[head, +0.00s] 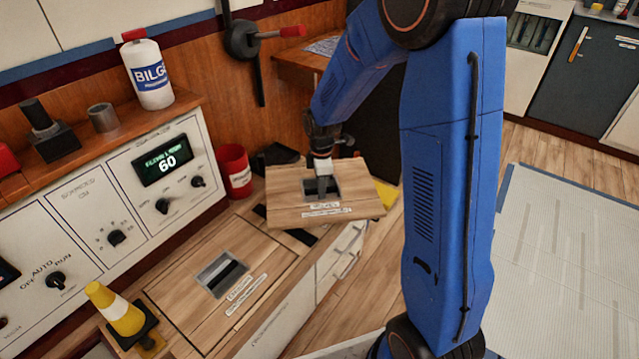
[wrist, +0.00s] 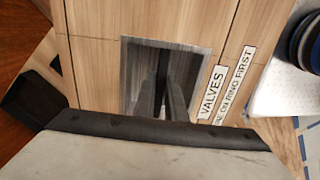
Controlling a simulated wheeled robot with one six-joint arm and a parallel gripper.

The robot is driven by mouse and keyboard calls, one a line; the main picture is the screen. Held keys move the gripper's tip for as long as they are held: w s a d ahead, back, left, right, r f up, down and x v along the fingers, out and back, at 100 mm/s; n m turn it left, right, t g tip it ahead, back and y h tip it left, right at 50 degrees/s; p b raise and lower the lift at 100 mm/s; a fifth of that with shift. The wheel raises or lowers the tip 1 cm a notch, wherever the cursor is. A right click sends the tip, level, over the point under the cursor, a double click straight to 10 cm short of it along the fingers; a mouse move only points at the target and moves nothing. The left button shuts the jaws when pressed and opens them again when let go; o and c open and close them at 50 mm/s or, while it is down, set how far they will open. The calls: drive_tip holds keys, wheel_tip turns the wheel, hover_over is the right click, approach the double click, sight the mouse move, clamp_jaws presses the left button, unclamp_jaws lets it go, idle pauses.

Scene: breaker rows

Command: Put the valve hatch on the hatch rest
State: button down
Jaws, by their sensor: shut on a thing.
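The valve hatch (head: 285,190) is a light wooden panel with a square metal recess and white labels. In the wrist view the hatch (wrist: 95,60) fills much of the picture, and its label reads "VALVES". My gripper (head: 322,186) reaches down into the recess and is shut on the hatch's grip; its fingers also show in the wrist view (wrist: 165,95). The hatch looks about level over the far end of the wooden counter. Black strips (head: 300,236) show beneath its near edge and may be the hatch rest. Whether the hatch touches them I cannot tell.
A second wooden hatch (head: 185,290) with a recess lies in the counter nearer me. A yellow-and-white cone (head: 118,308) stands at its left. A red cup (head: 235,170) and a dark object (head: 275,156) are behind. Open floor (head: 375,265) lies right of the counter.

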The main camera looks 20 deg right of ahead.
drive_tip(key=shift+f, duration=2.25)
drive_tip(key=c, duration=1.8)
unclamp_jaws()
drive_tip(key=shift+f, duration=0.15)
